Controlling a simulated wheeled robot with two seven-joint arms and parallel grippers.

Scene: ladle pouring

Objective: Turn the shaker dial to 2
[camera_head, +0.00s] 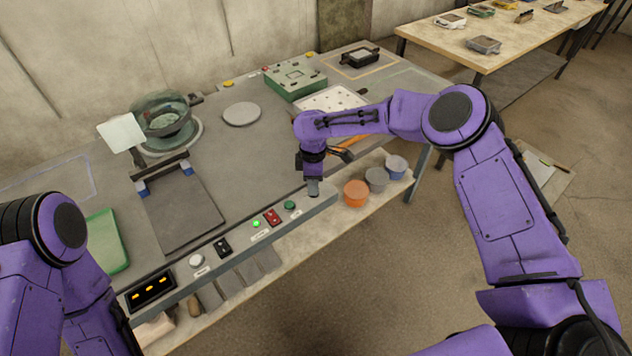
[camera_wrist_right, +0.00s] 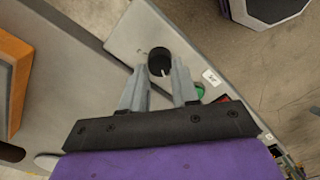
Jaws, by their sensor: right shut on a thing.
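The shaker dial (camera_wrist_right: 158,58) is a round black knob with a white pointer mark at the end of the grey front panel in the right wrist view. Its mark points toward the bottom of that view; no scale numbers are readable. My right gripper (camera_wrist_right: 160,68) has its two grey fingers on either side of the knob, shut on it. In the head view my right gripper (camera_head: 313,188) points down at the right end of the panel and hides the dial. My left arm shows at the left, but its gripper is out of view.
The panel also carries a green button (camera_head: 290,205), a red switch (camera_head: 272,217), a lit green lamp (camera_head: 256,223), a white knob (camera_head: 196,261) and an orange-lit display (camera_head: 150,289). Orange and blue-grey containers sit on the shelf below.

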